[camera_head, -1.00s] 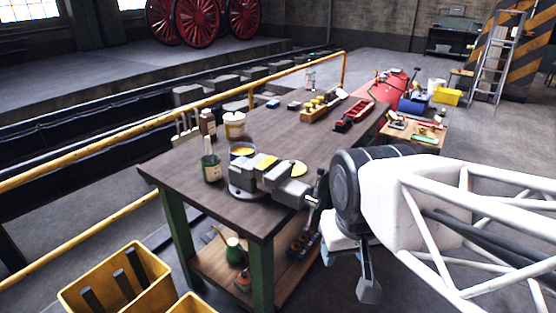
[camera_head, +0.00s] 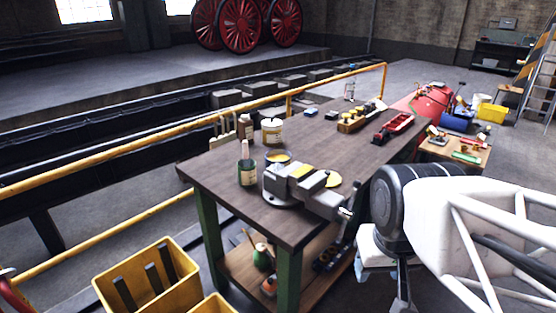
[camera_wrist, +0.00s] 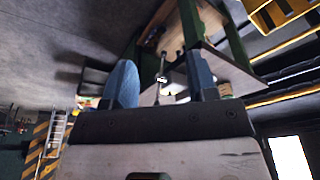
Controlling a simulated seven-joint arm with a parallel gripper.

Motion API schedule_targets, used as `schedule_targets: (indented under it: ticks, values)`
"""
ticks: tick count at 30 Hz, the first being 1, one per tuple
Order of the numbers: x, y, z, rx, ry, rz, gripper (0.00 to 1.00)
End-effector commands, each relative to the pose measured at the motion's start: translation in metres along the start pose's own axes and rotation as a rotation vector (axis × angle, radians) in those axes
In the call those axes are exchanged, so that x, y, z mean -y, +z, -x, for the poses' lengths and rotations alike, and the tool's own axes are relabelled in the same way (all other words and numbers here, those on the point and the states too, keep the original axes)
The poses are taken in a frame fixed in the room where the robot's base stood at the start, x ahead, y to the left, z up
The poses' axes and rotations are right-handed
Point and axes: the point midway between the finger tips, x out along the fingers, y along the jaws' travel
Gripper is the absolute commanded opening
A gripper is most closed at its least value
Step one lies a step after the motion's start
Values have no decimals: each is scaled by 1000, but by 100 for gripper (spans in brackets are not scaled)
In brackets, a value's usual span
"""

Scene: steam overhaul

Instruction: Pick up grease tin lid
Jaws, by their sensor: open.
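An open tin with yellow contents (camera_head: 278,157) stands behind the vise. My gripper shows in the wrist view (camera_wrist: 162,80) with two blue fingers spread apart and nothing held between them. In the head view my arm is at the right, off the bench's near right side, with the fingers mostly hidden. The lid cannot be made out in the wrist view.
The vise handle (camera_head: 347,214) sticks out towards my arm. A yellow railing (camera_head: 200,122) runs behind the bench. The bench middle is mostly clear.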

Motion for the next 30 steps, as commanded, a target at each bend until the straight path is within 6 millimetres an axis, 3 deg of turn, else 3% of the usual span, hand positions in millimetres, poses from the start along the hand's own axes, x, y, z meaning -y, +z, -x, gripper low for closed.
schedule_targets:
  ticks: [11,13,23,30]
  values:
    - [0,0,0,0,0,0,52]
    - [0,0,0,0,0,0,61]
    - [0,-1,0,1,0,3,61]
    - [0,-21,3,9,0,61,61]
